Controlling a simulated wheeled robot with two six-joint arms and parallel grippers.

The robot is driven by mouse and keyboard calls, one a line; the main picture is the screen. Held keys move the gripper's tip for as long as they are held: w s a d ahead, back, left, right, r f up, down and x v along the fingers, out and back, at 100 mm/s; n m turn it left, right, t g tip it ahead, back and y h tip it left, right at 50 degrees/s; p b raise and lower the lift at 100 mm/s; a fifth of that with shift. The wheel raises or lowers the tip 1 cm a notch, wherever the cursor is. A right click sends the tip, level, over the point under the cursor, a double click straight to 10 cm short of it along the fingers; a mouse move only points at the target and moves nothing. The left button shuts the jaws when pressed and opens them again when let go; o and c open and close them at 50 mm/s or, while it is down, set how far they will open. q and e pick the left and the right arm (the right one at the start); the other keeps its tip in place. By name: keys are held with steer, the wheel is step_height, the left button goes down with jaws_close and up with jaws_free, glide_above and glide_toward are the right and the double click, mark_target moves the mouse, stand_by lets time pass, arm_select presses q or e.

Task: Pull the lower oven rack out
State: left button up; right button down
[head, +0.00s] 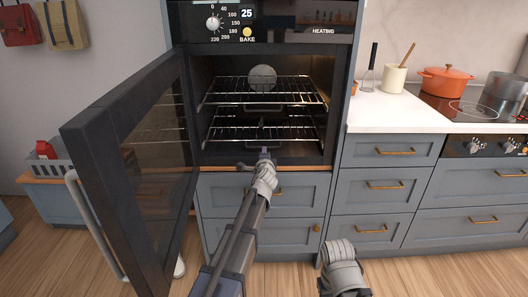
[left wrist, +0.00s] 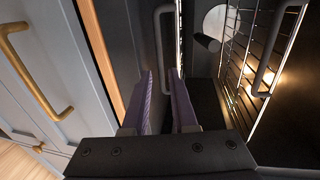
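The oven is open, with its dark door (head: 130,170) swung out to the left. The lower rack (head: 225,132) is a wire shelf inside the oven, below the upper rack (head: 225,90). My left gripper (head: 263,153) is at the front of the lower rack, near its middle. In the left wrist view its two purple fingers (left wrist: 161,75) are apart. A dark bar handle (left wrist: 158,45), seemingly the lower rack's, lies just beyond and in line with the gap. I cannot tell whether they touch. The upper rack's handle (left wrist: 262,80) is farther right. Only my right arm shows; its gripper is out of view.
Blue-grey drawers (head: 225,190) with brass handles lie under the oven. A counter (head: 405,108) to the right holds a cream utensil pot (head: 394,79) and an orange pot (head: 445,83). A round pale thing (head: 262,77) shows inside the oven. The floor in front is clear.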

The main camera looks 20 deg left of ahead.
arm_select(q)
steer(key=b+x, duration=0.1)
steer(key=x, duration=0.5)
steer(key=shift+f, duration=0.1)
steer(key=shift+s, duration=0.1)
jaws_close()
stand_by(1.1)
